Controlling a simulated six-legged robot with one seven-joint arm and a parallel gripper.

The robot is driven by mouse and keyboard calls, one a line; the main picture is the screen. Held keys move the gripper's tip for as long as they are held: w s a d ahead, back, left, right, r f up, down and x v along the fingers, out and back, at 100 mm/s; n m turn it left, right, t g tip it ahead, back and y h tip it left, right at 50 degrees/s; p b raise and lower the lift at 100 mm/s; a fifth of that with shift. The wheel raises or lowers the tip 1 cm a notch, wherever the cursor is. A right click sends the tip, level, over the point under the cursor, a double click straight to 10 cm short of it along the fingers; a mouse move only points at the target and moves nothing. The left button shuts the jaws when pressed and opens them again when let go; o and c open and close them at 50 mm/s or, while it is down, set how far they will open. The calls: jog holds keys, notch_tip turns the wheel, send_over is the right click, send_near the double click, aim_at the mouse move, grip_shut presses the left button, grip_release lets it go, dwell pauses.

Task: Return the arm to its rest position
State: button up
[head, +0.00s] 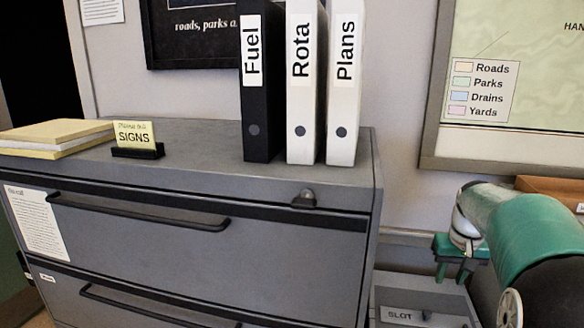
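My arm shows at the right edge of the head view, with green and white links. It bends down and to the left, and the rest of it is cut off by the frame. My gripper (453,274) is green and points down. Its two fingers are apart with a gap between them, and I see nothing held there.
The grey filing cabinet (270,245) fills the left and middle. On it stand binders Fuel (262,110), Rota (303,110) and Plans (343,110), a SIGNS card holder (137,152) and folders (50,137). A map board (515,120) hangs at right above a brown box (550,188).

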jog(key=s+a+r+n+t, duration=0.1)
jog(key=s+a+r, duration=0.2)
jog(key=s+a, duration=0.35)
jog(key=s+a+r+t, duration=0.15)
jog(key=s+a, duration=0.25)
jog(key=a, duration=0.5)
jog(key=s+a+f+n+t, duration=0.1)
jog(key=s+a+f, duration=0.1)
jog(key=s+a, duration=0.6)
jog(key=s, duration=0.3)
jog(key=shift+s+f+n, duration=0.3)
jog(key=shift+s+f, duration=0.05)
jog(key=shift+s, duration=0.05)
